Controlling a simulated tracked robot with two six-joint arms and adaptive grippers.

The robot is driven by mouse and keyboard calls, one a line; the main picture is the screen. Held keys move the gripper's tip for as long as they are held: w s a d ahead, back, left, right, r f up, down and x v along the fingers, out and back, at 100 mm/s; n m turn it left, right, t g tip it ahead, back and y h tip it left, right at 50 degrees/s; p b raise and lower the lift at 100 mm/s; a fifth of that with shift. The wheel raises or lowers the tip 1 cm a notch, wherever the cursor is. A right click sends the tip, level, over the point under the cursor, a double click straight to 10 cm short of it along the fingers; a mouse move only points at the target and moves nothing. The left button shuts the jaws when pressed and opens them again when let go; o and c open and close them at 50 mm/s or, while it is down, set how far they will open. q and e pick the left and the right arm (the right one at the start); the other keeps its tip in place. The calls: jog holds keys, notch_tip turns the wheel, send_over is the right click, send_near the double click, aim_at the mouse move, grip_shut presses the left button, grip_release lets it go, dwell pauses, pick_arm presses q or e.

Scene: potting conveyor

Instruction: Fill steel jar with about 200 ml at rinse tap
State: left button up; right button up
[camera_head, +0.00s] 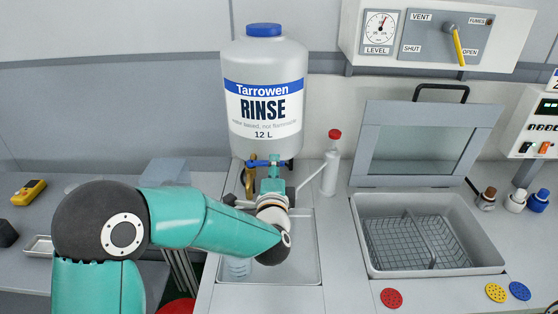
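The white rinse tank (265,75) with a blue cap and "Tarrowen RINSE 12 L" label stands at the back centre. Its tap with a blue lever (262,162) is below it, partly covered by my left gripper. My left arm reaches in from the left, and my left gripper (271,178) points at the tap. Its fingertips are too small and overlapped to show whether they are open or touch the tap. I cannot make out a steel jar. My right gripper is out of view.
A white bottle with a red cap (331,165) and slanting spout stands right of the tap. An open-lidded basin (375,262) with a wire basket is further right. Small capped bottles (515,200) stand at far right. A vent panel (452,38) hangs above.

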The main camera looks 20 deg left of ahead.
pick_arm(q)
jog(key=shift+x, duration=1.25)
grip_shut()
jog(key=shift+f, duration=0.1)
